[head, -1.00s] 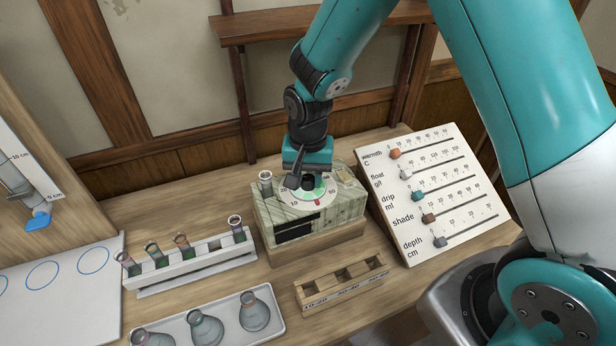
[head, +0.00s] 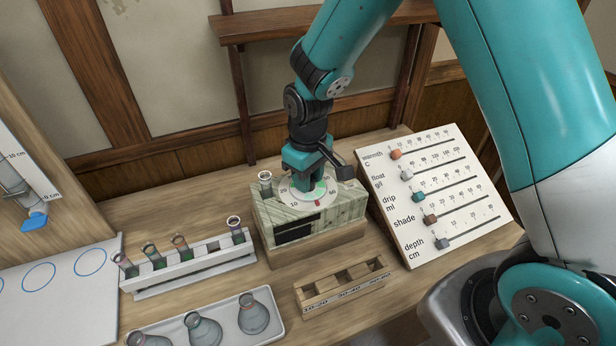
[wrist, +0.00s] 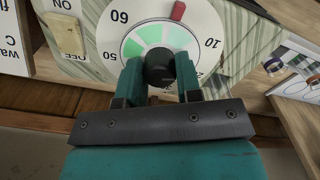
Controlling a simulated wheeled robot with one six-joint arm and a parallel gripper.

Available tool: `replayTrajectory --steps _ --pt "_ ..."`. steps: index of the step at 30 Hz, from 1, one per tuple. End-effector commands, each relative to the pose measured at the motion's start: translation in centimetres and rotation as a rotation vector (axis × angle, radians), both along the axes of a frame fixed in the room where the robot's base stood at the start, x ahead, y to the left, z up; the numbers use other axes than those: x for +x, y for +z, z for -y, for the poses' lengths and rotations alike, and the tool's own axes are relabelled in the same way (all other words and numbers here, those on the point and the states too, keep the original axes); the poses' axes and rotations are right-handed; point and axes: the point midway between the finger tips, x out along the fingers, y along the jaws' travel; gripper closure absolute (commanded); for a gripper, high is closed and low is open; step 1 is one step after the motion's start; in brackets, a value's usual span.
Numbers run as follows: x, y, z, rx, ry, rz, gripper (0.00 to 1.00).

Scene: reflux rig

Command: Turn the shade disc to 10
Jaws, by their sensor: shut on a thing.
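The shade disc is a white dial (head: 323,203) on top of a pale green striped box (head: 345,211). In the wrist view the dial (wrist: 110,40) bears 60 on the left and 10 on the right. A red mark (wrist: 179,10) at its rim lies between them. Inside is a ring with wedges in shades of green (wrist: 133,47). My gripper (wrist: 160,80) is shut on the black knob (wrist: 158,62) at the dial's centre. In the head view my gripper (head: 310,183) stands over the dial and hides its middle.
A slider board (head: 440,195) stands right of the box. A white tube rack (head: 190,265) is at left, a wooden block (head: 343,286) in front, and a tray of flasks (head: 225,325) lower left. An on/off switch (wrist: 65,35) sits beside the dial.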

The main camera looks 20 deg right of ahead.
Motion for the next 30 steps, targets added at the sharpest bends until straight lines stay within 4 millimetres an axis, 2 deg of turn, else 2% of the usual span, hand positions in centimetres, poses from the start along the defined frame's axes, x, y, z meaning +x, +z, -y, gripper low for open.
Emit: replayTrajectory --steps 12,30 --pt "0.05 0.07 0.03 -0.001 0.26 0.003 0.91" --pt "0.07 0.1 0.03 -0.001 0.33 0.003 0.91"
